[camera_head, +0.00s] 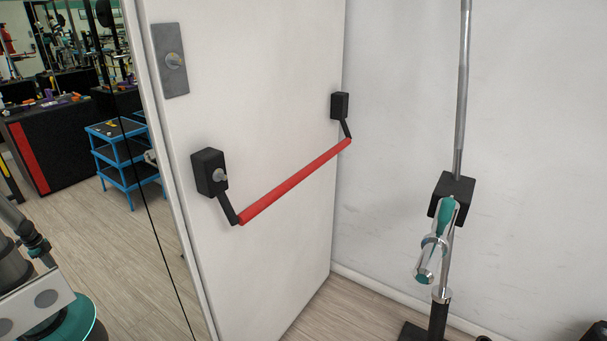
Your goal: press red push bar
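A red push bar (295,182) runs across a white door (265,70), sloping up to the right in the picture. Its left end hangs on a black arm from a black bracket (209,172), and its right end from a second black bracket (340,105). The bar stands out from the door face, and nothing touches it. Neither of my grippers can be made out in this view.
A metal pole (461,90) with a black block and a teal-and-silver part stands right of the door by a white wall. A blue shelf cart (122,165) and a dark counter (55,150) show at left. Grey and teal machinery fills the lower left corner. Floor before the door looks clear.

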